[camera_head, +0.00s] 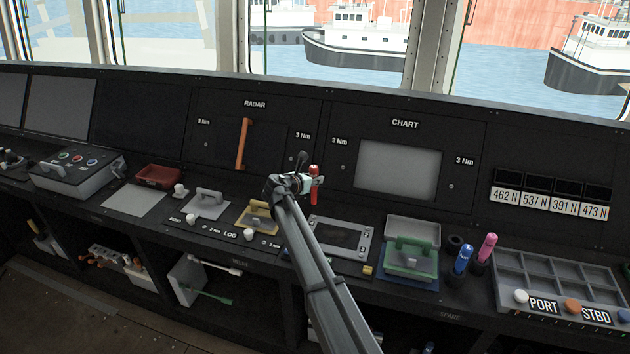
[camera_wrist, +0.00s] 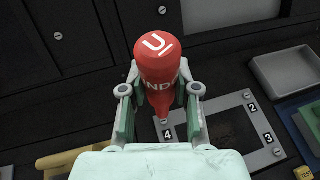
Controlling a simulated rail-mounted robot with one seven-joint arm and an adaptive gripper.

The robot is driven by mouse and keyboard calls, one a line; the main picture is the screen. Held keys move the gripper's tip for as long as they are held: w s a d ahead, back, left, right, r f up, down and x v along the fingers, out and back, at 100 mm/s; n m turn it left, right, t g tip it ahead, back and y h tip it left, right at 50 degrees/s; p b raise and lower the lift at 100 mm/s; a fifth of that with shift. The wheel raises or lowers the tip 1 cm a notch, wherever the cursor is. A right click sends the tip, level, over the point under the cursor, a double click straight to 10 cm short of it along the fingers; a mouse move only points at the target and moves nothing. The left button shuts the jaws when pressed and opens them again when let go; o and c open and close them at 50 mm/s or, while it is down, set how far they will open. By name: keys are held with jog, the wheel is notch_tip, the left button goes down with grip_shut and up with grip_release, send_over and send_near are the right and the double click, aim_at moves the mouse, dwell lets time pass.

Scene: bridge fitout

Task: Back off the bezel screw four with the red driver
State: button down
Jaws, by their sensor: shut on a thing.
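The red driver (camera_head: 314,187) stands upright in my gripper (camera_head: 306,183), above the console. In the wrist view the driver (camera_wrist: 162,68) shows its rounded handle end, and my gripper (camera_wrist: 160,100) is shut on its sides. The grey bezel (camera_head: 318,221) frames a dark screen on the sloping console below. In the wrist view the bezel (camera_wrist: 240,165) shows labels 2, 3 and 4. The label 4 (camera_wrist: 168,134) lies just below the driver's narrow lower end. Screw four itself is mostly hidden there, and I cannot tell whether the driver's tip touches it.
A green-handled block (camera_head: 410,258) and a grey tray (camera_head: 412,231) stand right of the bezel. A yellow-handled block (camera_head: 257,217) stands left. Blue (camera_head: 463,259) and pink (camera_head: 487,248) drivers stand further right. The upright RADAR and CHART panels rise close behind.

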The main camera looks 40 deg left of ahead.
aim_at(313, 195)
jog(key=shift+w, duration=0.1)
dwell(0.3)
jog(key=shift+f+b, duration=1)
jog(key=shift+f, duration=2.25)
jog(key=shift+d+f+p, duration=0.1)
jog(key=shift+f+p, duration=0.2)
jog(key=shift+f, duration=0.15)
dwell(0.8)
jog(key=shift+r+p, duration=0.2)
jog(key=shift+p, duration=0.1)
dwell(0.9)
jog(key=shift+r, duration=0.4)
jog(key=shift+r+p, duration=1.55)
jog(key=shift+r, duration=1.05)
